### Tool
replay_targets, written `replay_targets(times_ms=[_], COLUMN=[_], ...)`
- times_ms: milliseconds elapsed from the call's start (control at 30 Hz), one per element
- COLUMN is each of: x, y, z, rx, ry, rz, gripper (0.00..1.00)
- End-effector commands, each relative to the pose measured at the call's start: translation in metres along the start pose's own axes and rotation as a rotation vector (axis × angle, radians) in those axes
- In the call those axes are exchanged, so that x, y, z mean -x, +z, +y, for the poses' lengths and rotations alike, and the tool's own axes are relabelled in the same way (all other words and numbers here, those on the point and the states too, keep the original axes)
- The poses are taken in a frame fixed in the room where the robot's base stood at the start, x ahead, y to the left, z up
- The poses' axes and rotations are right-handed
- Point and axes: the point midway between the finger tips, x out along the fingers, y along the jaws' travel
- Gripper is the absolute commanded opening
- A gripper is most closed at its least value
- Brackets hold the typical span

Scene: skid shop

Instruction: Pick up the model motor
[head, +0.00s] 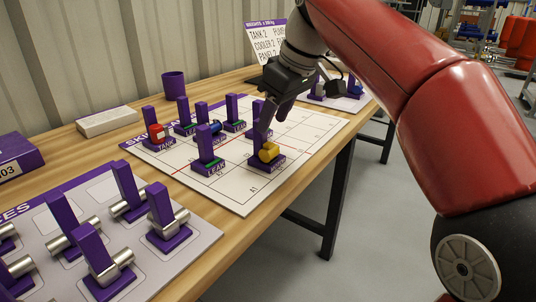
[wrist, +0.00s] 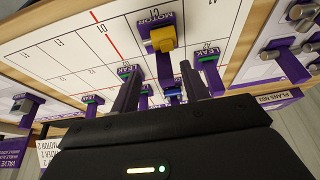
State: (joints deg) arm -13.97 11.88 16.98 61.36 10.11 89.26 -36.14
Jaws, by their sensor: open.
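The model motor is a yellow block (head: 269,152) on a purple base labelled MOTOR, with a purple upright, on the white grid board (head: 240,196). In the wrist view, the motor (wrist: 162,38) is at top centre and its upright points toward my gripper. My gripper (head: 268,120) is open and close over the motor in the head view, where a finger partly hides the upright. In the wrist view, my gripper's (wrist: 160,84) dark fingers appear on either side of the upright. I cannot tell whether either finger touches it.
A green-topped LEAK model (head: 208,162) stands left of the motor, with a red TANK model (head: 157,132) and several others behind. A grey board (head: 205,235) with several purple-handled metal pieces is in front. A purple cup (head: 173,86) and white box (head: 107,121) are by the wall.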

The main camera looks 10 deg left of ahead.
Motion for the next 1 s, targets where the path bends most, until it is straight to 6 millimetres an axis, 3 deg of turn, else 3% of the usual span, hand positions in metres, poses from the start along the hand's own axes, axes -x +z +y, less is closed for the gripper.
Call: replay_targets(times_ms=[400, 700, 1000], x=[-0.056, -0.060, -0.060], y=[-0.007, -0.008, -0.008], z=[-0.005, -0.005, -0.004], rx=[-0.002, -0.003, -0.003], ry=[0.001, 0.002, 0.002], rz=[-0.001, 0.000, 0.000], gripper=[0.45, 0.45, 0.07])
